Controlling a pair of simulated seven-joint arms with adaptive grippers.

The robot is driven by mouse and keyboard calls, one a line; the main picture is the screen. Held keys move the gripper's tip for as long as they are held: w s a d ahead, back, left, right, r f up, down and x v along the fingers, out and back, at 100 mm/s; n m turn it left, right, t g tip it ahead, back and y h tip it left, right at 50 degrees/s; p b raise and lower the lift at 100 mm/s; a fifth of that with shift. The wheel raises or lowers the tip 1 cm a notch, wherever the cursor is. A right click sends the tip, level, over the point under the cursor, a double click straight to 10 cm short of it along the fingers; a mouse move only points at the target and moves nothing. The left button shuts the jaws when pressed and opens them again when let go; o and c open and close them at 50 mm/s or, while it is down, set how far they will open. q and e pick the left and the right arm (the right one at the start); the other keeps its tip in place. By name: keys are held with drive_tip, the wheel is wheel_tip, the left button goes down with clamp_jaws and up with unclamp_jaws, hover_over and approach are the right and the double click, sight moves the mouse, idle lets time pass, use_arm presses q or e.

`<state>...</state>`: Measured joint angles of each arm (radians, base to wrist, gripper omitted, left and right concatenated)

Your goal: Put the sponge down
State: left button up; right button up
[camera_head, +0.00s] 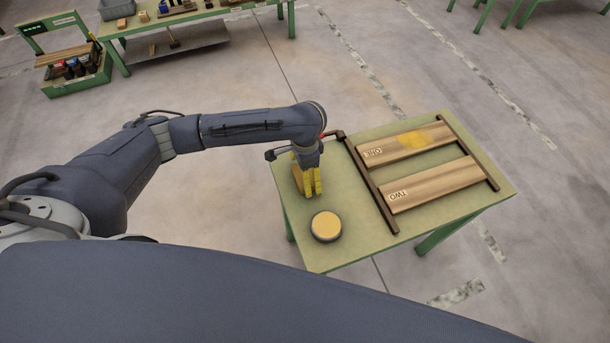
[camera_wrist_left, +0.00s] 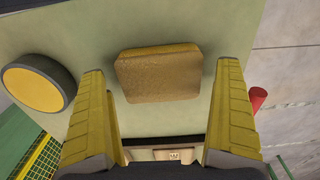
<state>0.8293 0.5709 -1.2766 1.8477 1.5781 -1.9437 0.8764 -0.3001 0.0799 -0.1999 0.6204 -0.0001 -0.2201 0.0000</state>
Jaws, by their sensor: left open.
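The sponge is a tan-brown block (camera_wrist_left: 160,75) in the left wrist view, lying on the green table top. My left gripper is open, with its yellow ribbed fingers (camera_wrist_left: 160,66) on either side of the sponge and a clear gap to it on both sides. In the head view my left gripper (camera_head: 308,188) points down at the near left part of the table (camera_head: 360,238). There the fingers largely hide the sponge, so I cannot make out its outline. My right gripper is not in view.
A round dark tin with a yellow top (camera_head: 326,226) stands close in front of the gripper. Right of it, a dark rack (camera_head: 378,200) holds two wooden boards marked ONE (camera_head: 385,148) and TWO (camera_head: 435,187); ONE has a yellow smear. Another workbench (camera_head: 215,14) stands farther back.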

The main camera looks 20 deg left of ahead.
use_arm(q)
wheel_tip(320, 180, up, 10)
drive_tip(key=shift+r, duration=0.2)
idle(0.3)
idle(0.4)
